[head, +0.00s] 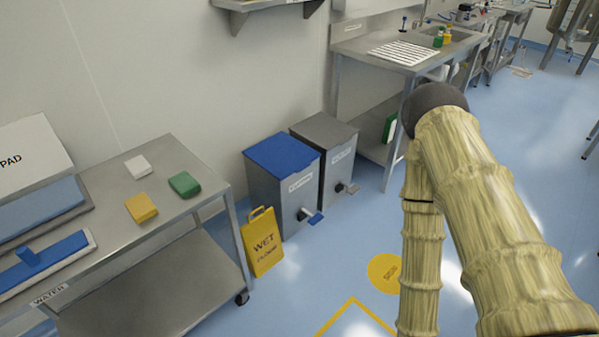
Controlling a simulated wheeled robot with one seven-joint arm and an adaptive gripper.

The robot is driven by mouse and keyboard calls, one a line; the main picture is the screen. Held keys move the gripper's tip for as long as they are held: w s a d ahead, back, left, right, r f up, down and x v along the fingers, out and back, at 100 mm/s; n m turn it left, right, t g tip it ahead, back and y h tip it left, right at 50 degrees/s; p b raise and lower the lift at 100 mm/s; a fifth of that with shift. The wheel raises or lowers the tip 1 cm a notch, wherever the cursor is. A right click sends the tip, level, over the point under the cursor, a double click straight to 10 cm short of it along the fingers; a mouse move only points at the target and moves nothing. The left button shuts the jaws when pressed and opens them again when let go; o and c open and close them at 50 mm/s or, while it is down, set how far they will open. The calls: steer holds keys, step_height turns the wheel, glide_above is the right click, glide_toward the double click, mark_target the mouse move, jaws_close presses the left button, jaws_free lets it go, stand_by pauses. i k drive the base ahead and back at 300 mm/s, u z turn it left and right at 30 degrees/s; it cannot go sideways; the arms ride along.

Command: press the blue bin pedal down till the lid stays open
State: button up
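The blue bin (272,191) is a grey box with a blue lid (282,151), standing against the wall. Its lid is shut. My arm rises on the right side of the head view in a yellowish ribbed cover, well to the right of the bin. My gripper is not in view.
A grey-lidded bin (334,172) with its own pedal stands right beside it. A yellow wet floor sign (261,241) stands close at the left front. A steel cart (180,262) is further left. A steel table (352,84) is behind right. Blue floor in front of the pedals is clear, with a yellow round marking (386,273).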

mark_target(317, 217)
steer(key=u, duration=0.55)
steer(key=i, duration=0.75)
steer(key=u, duration=0.2)
